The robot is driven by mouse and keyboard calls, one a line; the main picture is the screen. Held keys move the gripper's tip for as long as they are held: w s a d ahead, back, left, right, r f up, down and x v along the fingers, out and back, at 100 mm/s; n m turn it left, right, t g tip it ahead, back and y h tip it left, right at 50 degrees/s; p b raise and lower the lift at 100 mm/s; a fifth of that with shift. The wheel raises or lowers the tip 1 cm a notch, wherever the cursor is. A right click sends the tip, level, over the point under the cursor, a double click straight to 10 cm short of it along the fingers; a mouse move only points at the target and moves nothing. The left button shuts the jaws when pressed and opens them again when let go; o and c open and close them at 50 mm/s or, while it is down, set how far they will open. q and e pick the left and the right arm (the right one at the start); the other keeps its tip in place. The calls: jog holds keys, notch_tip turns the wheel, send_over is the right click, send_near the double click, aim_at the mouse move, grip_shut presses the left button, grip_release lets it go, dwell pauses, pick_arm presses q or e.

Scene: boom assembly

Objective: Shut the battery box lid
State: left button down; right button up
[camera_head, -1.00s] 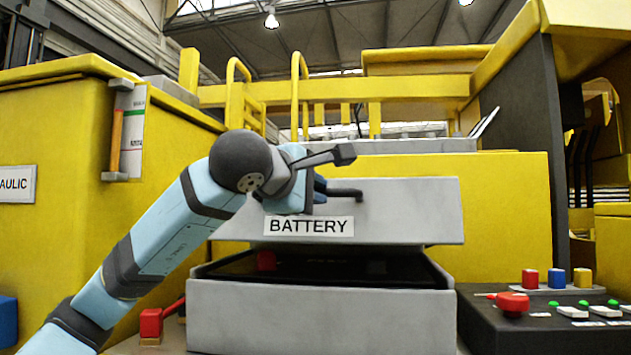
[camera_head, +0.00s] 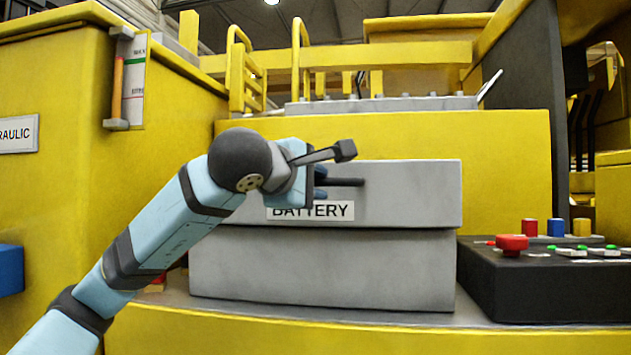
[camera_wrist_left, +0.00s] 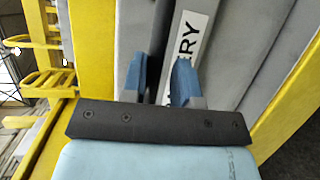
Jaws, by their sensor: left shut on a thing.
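The grey battery box (camera_head: 320,268) stands on a ledge of the yellow machine. Its grey lid (camera_head: 412,195), with the BATTERY label (camera_head: 335,210), lies level on the box, and no dark opening shows between them. The dark handle (camera_head: 346,182) sticks out at the lid's front. My left gripper (camera_head: 320,183) is at the lid's front, shut on the handle. In the left wrist view its blue fingers (camera_wrist_left: 170,82) stand on both sides of the dark handle bar, beside the label. The box's inside is hidden. My right gripper is not in view.
A black control panel (camera_head: 545,285) with a red knob (camera_head: 512,243) and coloured buttons stands close to the right of the box. A yellow wall with a gauge (camera_head: 128,80) rises on the left. A red part shows partly behind my left arm.

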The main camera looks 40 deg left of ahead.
pick_arm(q)
jog(key=c, duration=1.1)
grip_release()
jog(key=shift+d+f, duration=0.2)
jog(key=shift+f, duration=0.6)
jog(key=shift+r, duration=0.1)
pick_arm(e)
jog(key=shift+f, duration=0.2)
pick_arm(q)
jog(key=shift+a+r, duration=0.1)
jog(key=shift+r, duration=0.1)
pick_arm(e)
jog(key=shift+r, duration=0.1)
pick_arm(q)
jog(key=shift+s, duration=0.1)
jog(key=p+v, duration=0.3)
jog(key=v, duration=1)
jog(key=shift+s+r+p, duration=0.3)
jog(key=shift+s+p, duration=0.05)
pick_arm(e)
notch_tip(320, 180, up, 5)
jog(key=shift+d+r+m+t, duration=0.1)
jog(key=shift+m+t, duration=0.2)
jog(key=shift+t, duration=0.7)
